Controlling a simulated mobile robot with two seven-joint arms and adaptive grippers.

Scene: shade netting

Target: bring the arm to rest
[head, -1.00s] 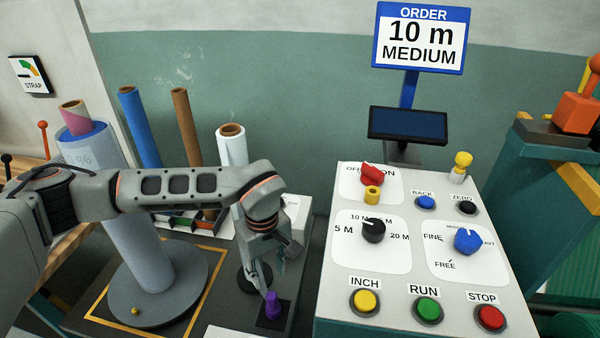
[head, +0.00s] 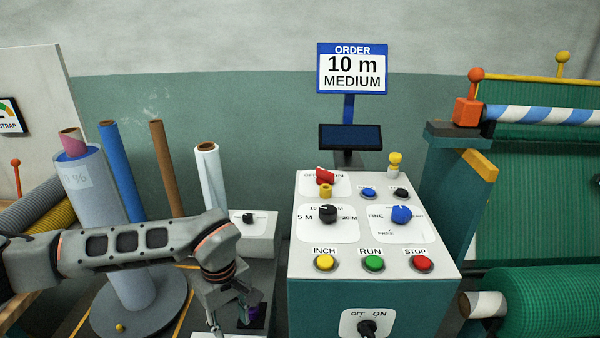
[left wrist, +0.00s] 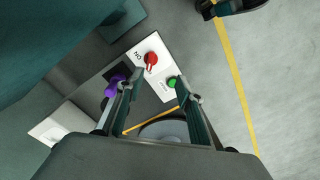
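My left arm comes in from the left in the head view and bends down at the wrist. My left gripper (head: 232,318) hangs low, left of the control console (head: 305,265), with its fingers partly cut off by the bottom edge. In the left wrist view the gripper (left wrist: 155,85) has its two fingers well apart, with nothing held between them. A purple knob (left wrist: 112,86) shows beside and partly behind one finger. A red knob (left wrist: 151,59) and a green button (left wrist: 172,82) lie beyond the fingertips. My right gripper is in neither view.
The console carries yellow, green and red buttons and several knobs, with an order sign (head: 352,70) behind it. Upright rolls, including a blue one (head: 121,170), stand behind my arm. A green netting roll (head: 560,305) lies at right. Open floor (left wrist: 280,80) shows in the wrist view.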

